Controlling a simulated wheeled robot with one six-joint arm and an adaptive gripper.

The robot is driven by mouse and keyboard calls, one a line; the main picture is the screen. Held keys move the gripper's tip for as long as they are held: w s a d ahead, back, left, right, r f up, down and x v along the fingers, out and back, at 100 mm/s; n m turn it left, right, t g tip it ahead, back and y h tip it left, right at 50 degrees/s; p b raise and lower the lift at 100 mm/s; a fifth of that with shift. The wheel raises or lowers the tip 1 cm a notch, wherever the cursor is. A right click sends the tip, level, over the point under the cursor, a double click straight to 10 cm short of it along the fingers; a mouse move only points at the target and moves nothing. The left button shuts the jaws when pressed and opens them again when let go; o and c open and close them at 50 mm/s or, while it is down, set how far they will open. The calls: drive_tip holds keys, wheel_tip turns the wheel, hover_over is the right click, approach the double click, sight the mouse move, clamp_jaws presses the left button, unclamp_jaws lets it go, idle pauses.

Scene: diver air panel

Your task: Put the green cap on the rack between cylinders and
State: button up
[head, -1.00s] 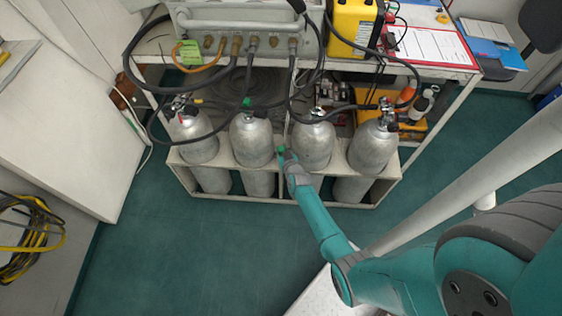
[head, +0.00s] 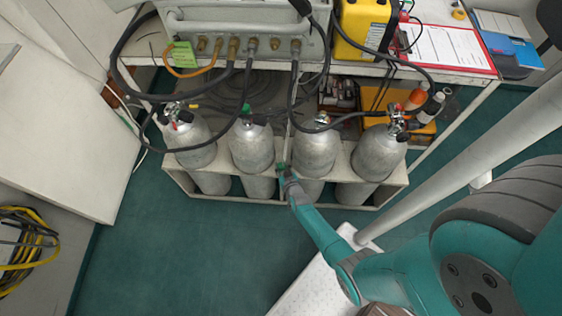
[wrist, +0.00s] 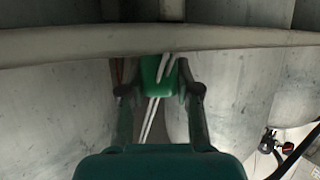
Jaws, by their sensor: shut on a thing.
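My gripper (head: 282,170) is shut on the green cap (head: 279,166), at the front of the rack between the second and third cylinders from the left. In the wrist view the green cap (wrist: 152,78) sits between the two fingers of my gripper (wrist: 160,88), just below a pale rack rail (wrist: 60,43). The second cylinder (head: 251,148) and third cylinder (head: 314,153) stand upright in the rack (head: 230,197), one on each side. I cannot tell whether the cap touches the rack.
The outer cylinders (head: 190,142) and (head: 378,155) stand at the rack's ends. Black hoses (head: 145,95) loop from the panel (head: 245,22) above to the valves. A yellow case (head: 362,32) is on the bench. The green floor (head: 180,260) in front is clear.

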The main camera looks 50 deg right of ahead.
drive_tip(key=o, duration=0.7)
drive_tip(key=shift+f, duration=0.15)
drive_tip(key=shift+o, duration=0.2)
drive_tip(key=shift+r, duration=0.2)
drive_tip(key=s+a+r+n+t+y, duration=0.1)
drive_tip(key=s+a+r, duration=0.45)
drive_tip(key=s, duration=0.25)
drive_tip(key=s+a+r, duration=0.5)
drive_tip(key=s+a, duration=0.1)
drive_tip(key=s, duration=0.3)
drive_tip(key=s+a+r+n+y, duration=0.1)
drive_tip(key=s+r, duration=0.4)
drive_tip(key=r, duration=0.6)
drive_tip(key=s+a+r+n+t+y, duration=0.1)
drive_tip(key=s+a+r, duration=0.4)
drive_tip(key=r, duration=0.6)
drive_tip(key=s+a+r+n+t+y, duration=0.1)
drive_tip(key=s+a+r+n+y, duration=0.1)
drive_tip(key=r, duration=0.9)
drive_tip(key=s+a+y, duration=0.1)
drive_tip(key=s+a, duration=0.1)
drive_tip(key=s, duration=0.1)
drive_tip(key=shift+s+n+y, duration=0.15)
drive_tip(key=shift+n+y, duration=0.15)
drive_tip(key=shift+n, duration=0.1)
